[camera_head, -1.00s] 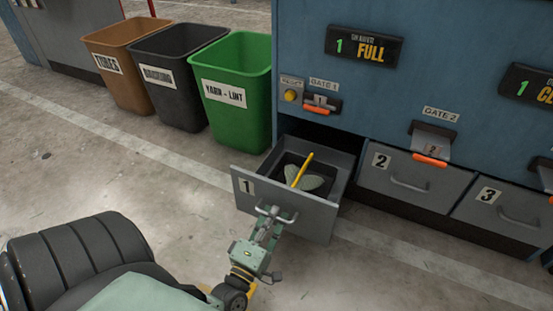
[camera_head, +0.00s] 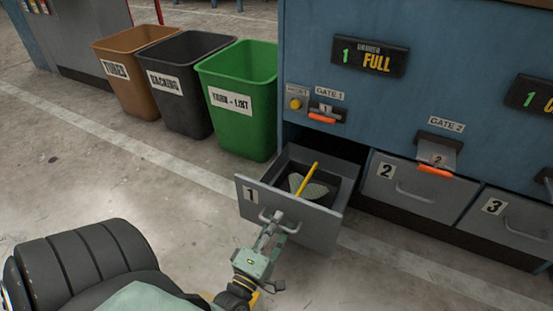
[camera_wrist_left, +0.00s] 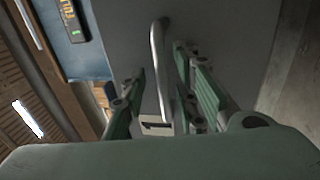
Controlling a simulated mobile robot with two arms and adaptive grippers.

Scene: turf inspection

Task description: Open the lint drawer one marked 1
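The grey lint drawer marked 1 (camera_head: 318,231) is pulled out from the blue cabinet, below the Gate 1 label. Inside it are a dark tray-like insert and a pale, mesh-like piece with a yellow handle (camera_head: 308,179). My left gripper (camera_head: 271,224) is at the drawer's bar handle (camera_head: 291,229) in the head view. In the left wrist view, the handle (camera_wrist_left: 157,45) runs between the two green fingers of my gripper (camera_wrist_left: 159,65). The fingers are apart, with a gap visible on each side of the handle. My right gripper is out of view.
Closed drawers 2 (camera_head: 402,207) and 3 (camera_head: 498,236) are to the right. Orange (camera_head: 132,95), black (camera_head: 185,103) and green (camera_head: 246,122) bins stand left of the cabinet. A display (camera_head: 370,56) above reads "1 FULL".

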